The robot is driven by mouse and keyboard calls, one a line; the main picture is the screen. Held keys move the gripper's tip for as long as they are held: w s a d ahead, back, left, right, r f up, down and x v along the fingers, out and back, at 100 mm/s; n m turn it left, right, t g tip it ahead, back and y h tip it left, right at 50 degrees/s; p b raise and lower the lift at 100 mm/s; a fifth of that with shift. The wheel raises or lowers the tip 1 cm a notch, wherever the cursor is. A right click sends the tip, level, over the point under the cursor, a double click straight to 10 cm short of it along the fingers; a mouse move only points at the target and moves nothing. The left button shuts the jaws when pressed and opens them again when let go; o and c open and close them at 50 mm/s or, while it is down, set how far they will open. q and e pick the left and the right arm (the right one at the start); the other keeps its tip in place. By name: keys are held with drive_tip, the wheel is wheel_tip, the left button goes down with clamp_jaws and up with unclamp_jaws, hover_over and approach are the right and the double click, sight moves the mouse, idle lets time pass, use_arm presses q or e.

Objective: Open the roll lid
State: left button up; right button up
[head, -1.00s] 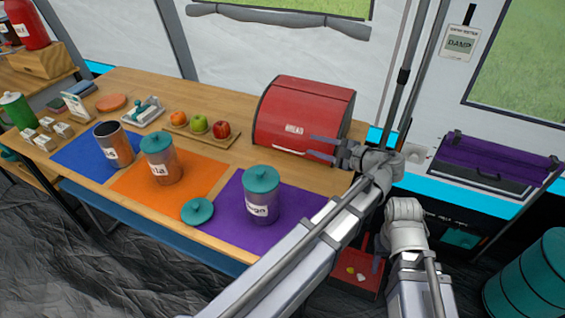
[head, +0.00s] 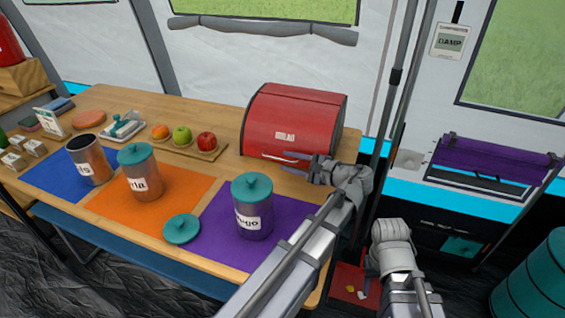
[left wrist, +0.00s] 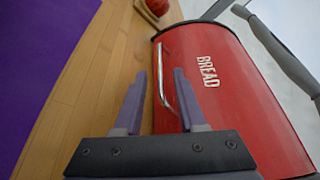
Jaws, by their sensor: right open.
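The red bread box (head: 300,115) stands at the right end of the wooden table. Its curved roll lid (left wrist: 215,85) is down, with a BREAD label on it. A thin metal handle (head: 280,158) runs along the lid's lower front; it also shows in the left wrist view (left wrist: 162,78). My left gripper (head: 284,158) is at the front of the box. In the left wrist view its fingers (left wrist: 160,75) are open, with the handle between them and no visible grip. My right gripper (head: 372,268) is low beside the table's right end, open, its fingers partly hidden.
A lidded canister (head: 253,210) on the purple mat (head: 215,230) stands left of my left arm. A fruit board (head: 215,152) lies left of the box. Tent poles (head: 390,100) rise close to its right. A red crate (head: 350,285) is below, near my right arm.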

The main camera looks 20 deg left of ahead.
sight(285, 160)
use_arm(q)
drive_tip(key=shift+x, duration=1.55)
clamp_jaws()
